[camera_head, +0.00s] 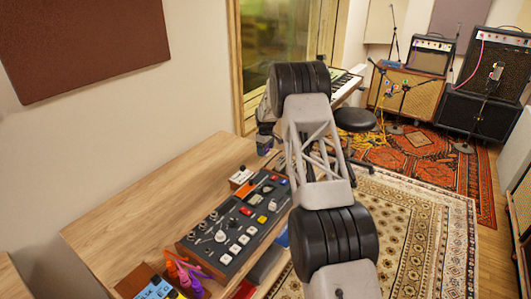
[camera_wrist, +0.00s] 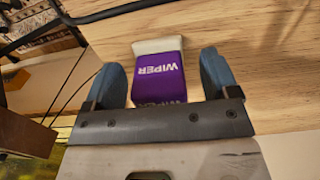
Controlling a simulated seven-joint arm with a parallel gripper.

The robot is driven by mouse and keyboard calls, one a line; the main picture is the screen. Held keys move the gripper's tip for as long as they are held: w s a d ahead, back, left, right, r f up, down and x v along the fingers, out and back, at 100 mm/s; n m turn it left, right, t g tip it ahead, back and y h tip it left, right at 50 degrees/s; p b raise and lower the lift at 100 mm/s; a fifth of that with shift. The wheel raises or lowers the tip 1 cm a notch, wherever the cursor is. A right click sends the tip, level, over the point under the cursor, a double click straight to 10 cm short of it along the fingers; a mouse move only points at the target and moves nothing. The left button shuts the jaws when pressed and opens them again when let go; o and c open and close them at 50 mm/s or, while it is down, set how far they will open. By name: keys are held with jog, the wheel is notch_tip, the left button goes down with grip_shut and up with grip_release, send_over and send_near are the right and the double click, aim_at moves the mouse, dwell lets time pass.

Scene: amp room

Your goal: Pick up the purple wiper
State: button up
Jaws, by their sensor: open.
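The purple wiper (camera_wrist: 165,78), with white "WIPER" lettering and a pale end, is on the wooden desk (camera_wrist: 265,75) in the wrist view. My gripper (camera_wrist: 161,60) is open, with one blue-grey finger on each side of the wiper. A gap shows between the wiper and each finger, so neither appears to touch it. The palm edge hides the wiper's near end. In the head view my arm reaches over the far end of the desk (camera_head: 140,215) and covers much of that area; I cannot clearly make out the wiper there.
A control panel (camera_head: 232,232) with knobs and buttons stands on the desk, with a small white-topped box (camera_head: 241,178) just beyond it. Orange and purple tools (camera_head: 187,277) are at the near end. A dark cable (camera_wrist: 85,18) crosses beyond the wiper. The desk's left part is clear.

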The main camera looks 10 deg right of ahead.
jog(key=shift+f, duration=0.5)
jog(key=c, duration=1)
jog(key=shift+r, duration=0.1)
jog(key=shift+c, duration=0.2)
jog(key=shift+r, duration=4.95)
